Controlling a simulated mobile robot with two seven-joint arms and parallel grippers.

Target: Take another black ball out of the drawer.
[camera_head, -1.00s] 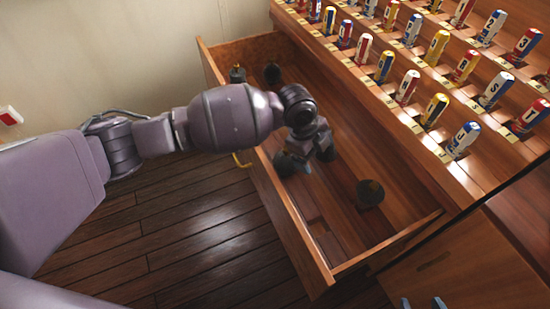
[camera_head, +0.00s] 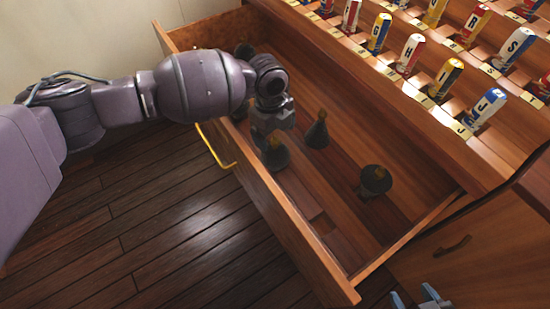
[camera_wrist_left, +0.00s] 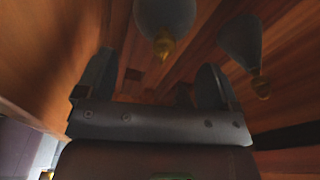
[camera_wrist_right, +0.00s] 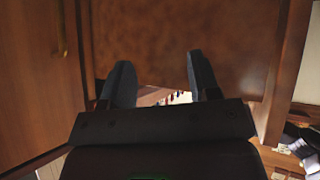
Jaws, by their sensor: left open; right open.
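The open wooden drawer (camera_head: 305,252) holds several dark, cone-like balls with narrow tips. One ball (camera_head: 275,156) is just below my left gripper (camera_head: 268,132); a second ball (camera_head: 317,132) is to its right, and a third ball (camera_head: 375,180) lies nearer the drawer's front right. My arm partly hides others at the far end. In the left wrist view, two dark shapes with gold tips (camera_wrist_left: 165,18) (camera_wrist_left: 242,44) lie beyond the open, empty fingers (camera_wrist_left: 150,85). My right gripper (camera_head: 430,296) is at the bottom edge, open and empty, facing a wooden panel in the right wrist view (camera_wrist_right: 162,85).
A sloped wooden rack (camera_head: 440,115) with rows of lettered coloured flag rolls (camera_head: 410,52) stands right of the drawer. A yellow handle (camera_head: 215,148) is on the drawer front. A closed cabinet (camera_head: 470,250) is below the rack. The wooden floor at left is clear.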

